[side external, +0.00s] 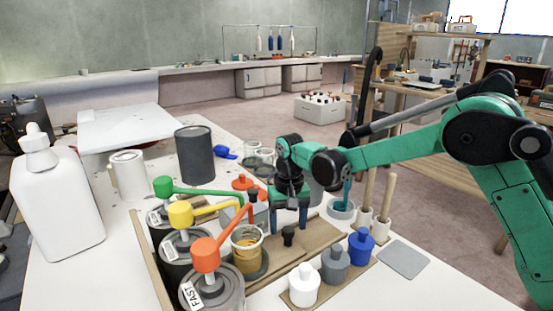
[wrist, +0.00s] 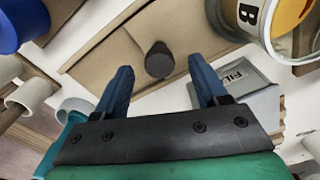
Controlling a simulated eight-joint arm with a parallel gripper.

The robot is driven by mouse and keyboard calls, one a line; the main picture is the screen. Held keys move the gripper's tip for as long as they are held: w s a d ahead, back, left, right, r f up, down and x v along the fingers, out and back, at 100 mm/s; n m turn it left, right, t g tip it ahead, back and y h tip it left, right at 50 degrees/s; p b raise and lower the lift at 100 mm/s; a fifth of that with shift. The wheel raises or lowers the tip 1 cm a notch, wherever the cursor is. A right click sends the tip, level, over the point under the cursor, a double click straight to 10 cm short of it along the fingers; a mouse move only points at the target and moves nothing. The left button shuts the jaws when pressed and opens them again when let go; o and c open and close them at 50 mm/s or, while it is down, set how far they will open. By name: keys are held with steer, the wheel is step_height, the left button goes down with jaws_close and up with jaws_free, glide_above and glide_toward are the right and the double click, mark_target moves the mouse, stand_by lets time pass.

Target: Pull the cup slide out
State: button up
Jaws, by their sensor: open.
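The cup slide appears to be the flat tan board (side external: 318,243) on the table, with a short dark knob (side external: 288,234) standing up from it. A clear cup with amber contents (side external: 246,256) stands beside the knob, under the orange pump's spout. In the wrist view the knob (wrist: 159,60) lies between and just beyond my blue fingertips, with the board (wrist: 105,52) beneath. The cup (wrist: 252,22), marked B, is at the upper right there. My gripper (side external: 288,224) is open and points down over the knob, holding nothing; contact cannot be told.
Pump cans with green (side external: 163,187), yellow (side external: 181,214) and orange (side external: 206,254) heads stand left of the cup. White (side external: 304,287), grey (side external: 335,264) and blue (side external: 361,248) bottles stand in front. Upright wooden handles (side external: 387,195) and a grey mat (side external: 403,259) are at right.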

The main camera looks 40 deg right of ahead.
mark_target(288, 228)
steer(key=shift+f, duration=1.6)
jaws_close()
